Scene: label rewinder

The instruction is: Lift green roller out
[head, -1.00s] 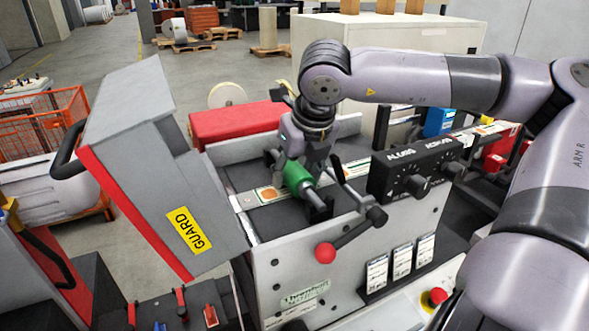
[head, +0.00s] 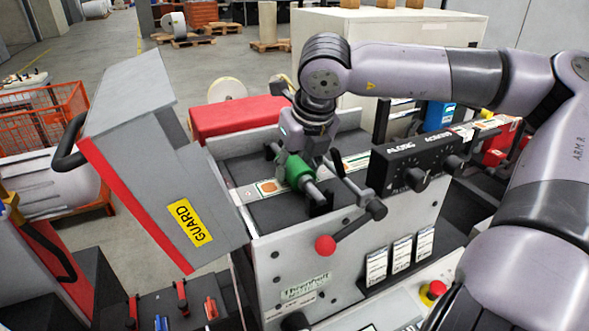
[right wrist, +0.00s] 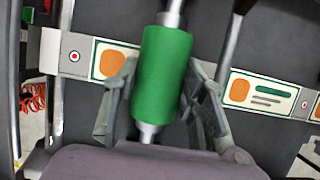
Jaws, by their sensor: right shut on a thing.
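The green roller (head: 299,173) is a short green cylinder on a metal shaft, lying over the dark bed of the rewinder between its pale side plates. It also shows in the right wrist view (right wrist: 163,75), with bare shaft at both ends. My right gripper (head: 297,158) reaches down on it from above. Its fingers (right wrist: 155,92) lie on both sides of the green sleeve and are shut on it. I cannot tell whether the shaft is clear of its supports. My left gripper is out of view.
The label web (head: 255,189) runs across the bed beneath the roller. The grey guard (head: 165,190) stands tilted at left. A lever with a red knob (head: 325,245) sticks out in front. A black control box (head: 416,162) stands close at right.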

